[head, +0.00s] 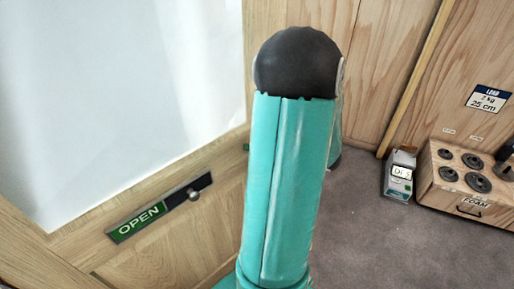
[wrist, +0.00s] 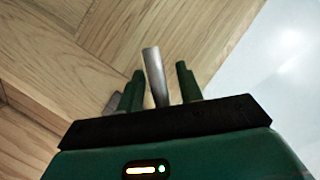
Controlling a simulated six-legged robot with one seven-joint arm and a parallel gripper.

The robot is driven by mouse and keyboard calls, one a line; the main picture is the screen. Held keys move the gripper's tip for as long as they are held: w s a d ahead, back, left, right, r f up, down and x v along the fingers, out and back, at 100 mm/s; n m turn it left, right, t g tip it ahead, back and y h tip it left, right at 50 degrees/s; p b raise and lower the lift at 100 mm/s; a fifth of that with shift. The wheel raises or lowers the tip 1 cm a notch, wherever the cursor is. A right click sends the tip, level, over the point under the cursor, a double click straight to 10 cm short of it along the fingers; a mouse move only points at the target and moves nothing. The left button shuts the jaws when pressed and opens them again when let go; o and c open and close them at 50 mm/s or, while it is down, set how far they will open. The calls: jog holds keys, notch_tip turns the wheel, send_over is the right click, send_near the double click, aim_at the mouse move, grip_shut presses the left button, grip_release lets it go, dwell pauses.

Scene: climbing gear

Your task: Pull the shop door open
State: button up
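The shop door (head: 185,172) fills the left of the head view, with a light oak frame around a pale glass pane. In the wrist view its oak (wrist: 70,50) is at the left and the pane at the right. A grey metal bar, seemingly the door handle (wrist: 153,68), stands between the two dark green fingers of my gripper (wrist: 160,73). The fingers are apart, with a visible gap on the bar's right side, so they look open around it. Whether the left finger touches it I cannot tell. My arm hides the gripper and handle in the head view.
A green OPEN sign (head: 139,222) on a dark strip with a round knob (head: 194,195) is on the door. At the right are a wooden weight box (head: 460,205) and a small white boxed device (head: 400,175). Grey carpet (head: 375,245) between is clear.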

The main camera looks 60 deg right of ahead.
jog(key=v, duration=1.3)
jog(key=shift+s, duration=0.4)
jog(key=shift+d, duration=0.1)
